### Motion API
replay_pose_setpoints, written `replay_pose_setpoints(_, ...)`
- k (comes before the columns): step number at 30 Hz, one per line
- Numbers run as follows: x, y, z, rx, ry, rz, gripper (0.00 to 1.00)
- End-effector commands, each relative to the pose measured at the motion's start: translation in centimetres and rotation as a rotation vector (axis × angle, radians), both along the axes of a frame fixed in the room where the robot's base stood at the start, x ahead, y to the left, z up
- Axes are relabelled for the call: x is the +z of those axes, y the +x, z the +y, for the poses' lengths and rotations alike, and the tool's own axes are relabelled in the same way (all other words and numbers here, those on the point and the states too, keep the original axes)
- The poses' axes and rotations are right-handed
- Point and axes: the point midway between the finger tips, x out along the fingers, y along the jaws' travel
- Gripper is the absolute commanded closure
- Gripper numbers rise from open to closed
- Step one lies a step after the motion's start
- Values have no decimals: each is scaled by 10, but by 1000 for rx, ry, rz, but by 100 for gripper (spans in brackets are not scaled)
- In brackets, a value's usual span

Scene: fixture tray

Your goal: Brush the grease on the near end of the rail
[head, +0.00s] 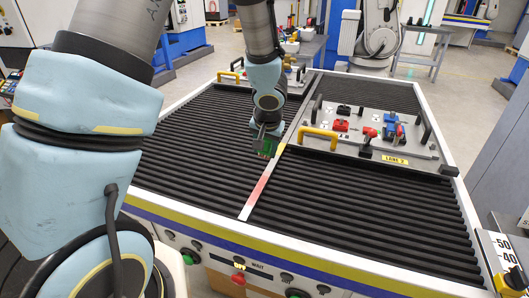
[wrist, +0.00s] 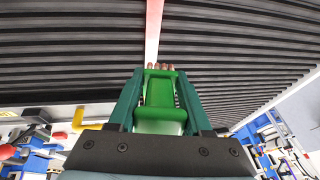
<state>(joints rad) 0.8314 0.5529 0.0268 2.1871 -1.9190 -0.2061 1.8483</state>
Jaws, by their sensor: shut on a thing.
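My gripper (head: 267,150) points down over the middle of the roller table, above the narrow divider strip between the two lanes. It is shut on a green brush (wrist: 160,118), held between the two dark green fingers in the wrist view. The brush's brown bristle tips (wrist: 160,67) point ahead along the strip. The strip, which looks like the rail (head: 246,211), is white at its near end, with a red to pink stretch (head: 259,187) just behind that. I cannot tell grease apart from this colouring. Bristle contact with the strip cannot be made out.
Black rollers (head: 360,205) fill both lanes. A grey tray (head: 420,150) marked LANE 2 stands at the right, with a yellow handle (head: 318,138) and red, blue and black parts. Another tray stands at the back left. The rollers beside the strip's near end are bare.

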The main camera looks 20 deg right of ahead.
Motion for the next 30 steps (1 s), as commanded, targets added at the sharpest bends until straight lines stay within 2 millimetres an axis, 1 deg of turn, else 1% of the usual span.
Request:
replay_pose_setpoints(12, 0, 0, 0, 0, 0, 0, 100)
replay_pose_setpoints(20, -11, 0, 0, 0, 0, 0, 100)
replay_pose_setpoints(26, -10, 0, 0, 0, -1, -1, 100)
replay_pose_setpoints(30, -2, 4, 0, 0, 0, -1, 100)
